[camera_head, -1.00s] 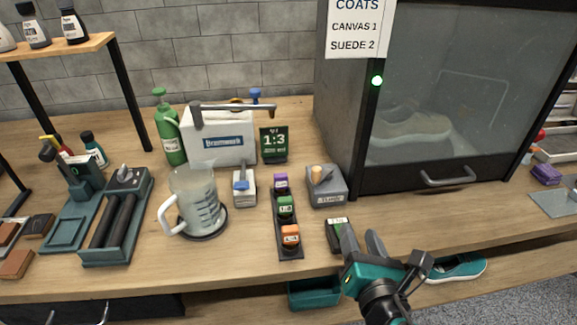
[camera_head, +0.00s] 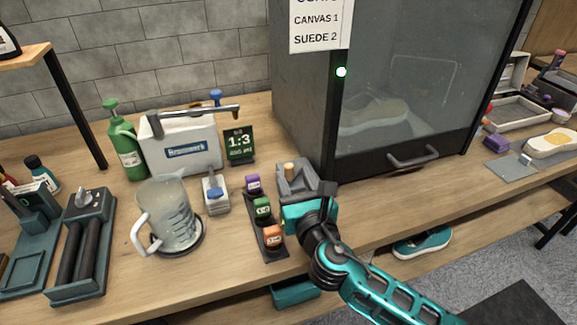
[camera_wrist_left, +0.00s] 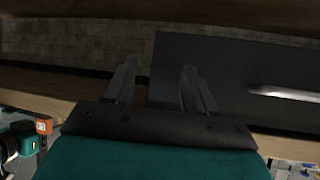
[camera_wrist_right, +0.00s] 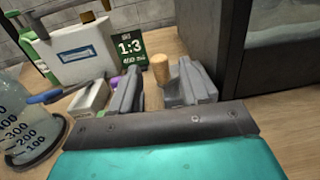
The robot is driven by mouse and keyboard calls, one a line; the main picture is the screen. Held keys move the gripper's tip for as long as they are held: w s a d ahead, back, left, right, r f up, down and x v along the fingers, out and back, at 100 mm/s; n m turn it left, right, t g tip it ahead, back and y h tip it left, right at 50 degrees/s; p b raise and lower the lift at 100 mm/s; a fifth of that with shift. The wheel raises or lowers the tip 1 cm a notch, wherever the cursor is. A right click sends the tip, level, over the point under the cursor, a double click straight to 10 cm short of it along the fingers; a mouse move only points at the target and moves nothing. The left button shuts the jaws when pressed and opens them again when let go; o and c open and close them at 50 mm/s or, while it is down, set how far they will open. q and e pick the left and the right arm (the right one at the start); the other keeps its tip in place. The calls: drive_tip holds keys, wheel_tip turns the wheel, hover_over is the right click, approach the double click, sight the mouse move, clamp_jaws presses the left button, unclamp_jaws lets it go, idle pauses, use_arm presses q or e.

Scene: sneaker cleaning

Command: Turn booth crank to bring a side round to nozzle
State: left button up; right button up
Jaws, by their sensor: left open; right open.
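The spray booth (camera_head: 310,110) is a dark cabinet with a glass door; a shoe (camera_head: 375,112) shows dimly inside. Its crank, a grey block with a wooden knob (camera_head: 289,170), stands on the bench by the booth's front left corner. My right gripper (camera_head: 296,180) is open over the crank and hides much of its block. In the right wrist view the knob (camera_wrist_right: 161,69) shows between the two open fingers (camera_wrist_right: 160,88); I cannot tell whether they touch it. My left gripper (camera_wrist_left: 155,85) is open and empty in the left wrist view, outside the head view. The nozzle is not distinguishable.
A booth door handle (camera_head: 413,160) sticks out. The bench front right of the crank is clear.

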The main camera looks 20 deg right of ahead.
sight(291, 171)
drive_tip(key=shift+w, duration=2.25)
drive_tip(key=shift+c, duration=0.2)
clamp_jaws()
